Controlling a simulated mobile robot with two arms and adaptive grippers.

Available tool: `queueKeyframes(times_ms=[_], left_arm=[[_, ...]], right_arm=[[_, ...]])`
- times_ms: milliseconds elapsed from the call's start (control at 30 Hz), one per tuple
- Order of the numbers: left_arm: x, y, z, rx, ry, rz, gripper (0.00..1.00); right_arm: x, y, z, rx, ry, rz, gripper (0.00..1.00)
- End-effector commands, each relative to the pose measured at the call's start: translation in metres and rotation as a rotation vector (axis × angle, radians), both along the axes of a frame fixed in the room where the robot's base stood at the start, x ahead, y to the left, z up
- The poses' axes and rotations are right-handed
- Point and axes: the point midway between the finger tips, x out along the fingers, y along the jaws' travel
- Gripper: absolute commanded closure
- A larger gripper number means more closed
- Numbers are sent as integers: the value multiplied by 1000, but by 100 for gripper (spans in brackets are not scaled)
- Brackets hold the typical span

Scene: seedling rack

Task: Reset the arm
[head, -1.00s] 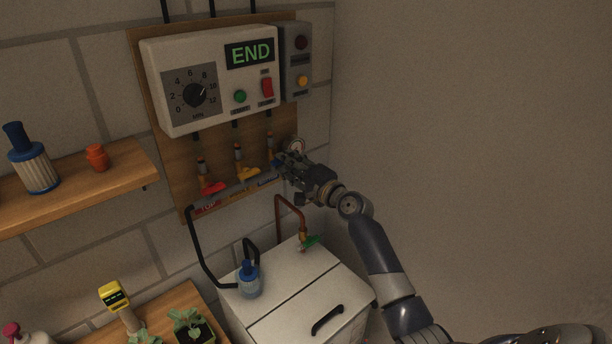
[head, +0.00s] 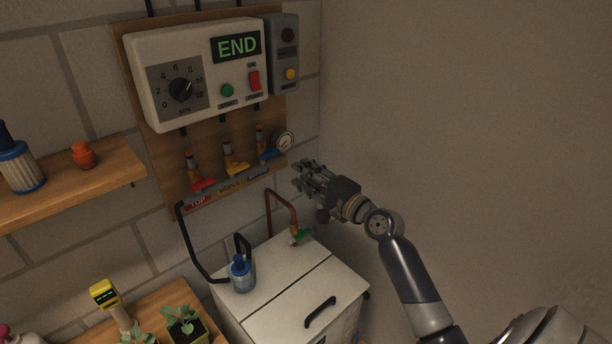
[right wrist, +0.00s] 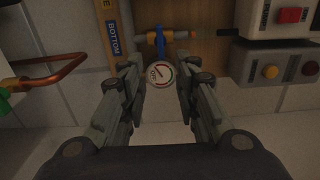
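My right gripper (head: 306,177) is open and empty in the head view, in front of the bare wall, to the right of and below the valve panel. In the right wrist view its two fingers (right wrist: 160,95) are spread apart, with the round gauge (right wrist: 160,75) and the blue valve handle (right wrist: 160,41) seen between and beyond them. The gripper is apart from the blue valve (head: 270,155). My left gripper is in neither view.
A control box (head: 200,75) reading END hangs on the wooden board (head: 180,150), above red (head: 203,184) and yellow (head: 236,170) valves. Below stands a white cabinet (head: 270,315) with a blue-capped bottle (head: 242,275) and copper pipe (head: 268,210). Right of my arm is bare wall.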

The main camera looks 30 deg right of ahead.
Motion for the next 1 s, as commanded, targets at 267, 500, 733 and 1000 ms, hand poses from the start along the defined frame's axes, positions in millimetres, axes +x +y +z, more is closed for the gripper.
queueKeyframes(times_ms=[267, 500, 733, 1000], left_arm=[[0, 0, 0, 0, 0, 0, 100], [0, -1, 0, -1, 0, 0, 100], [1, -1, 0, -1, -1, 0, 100], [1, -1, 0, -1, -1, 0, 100]], right_arm=[[0, 0, 0, 0, 0, 0, 71], [-14, 35, -34, -145, 84, 70, 71], [-85, 122, -132, -607, 315, 313, 71], [-216, 178, -214, -1148, 560, 666, 71]])
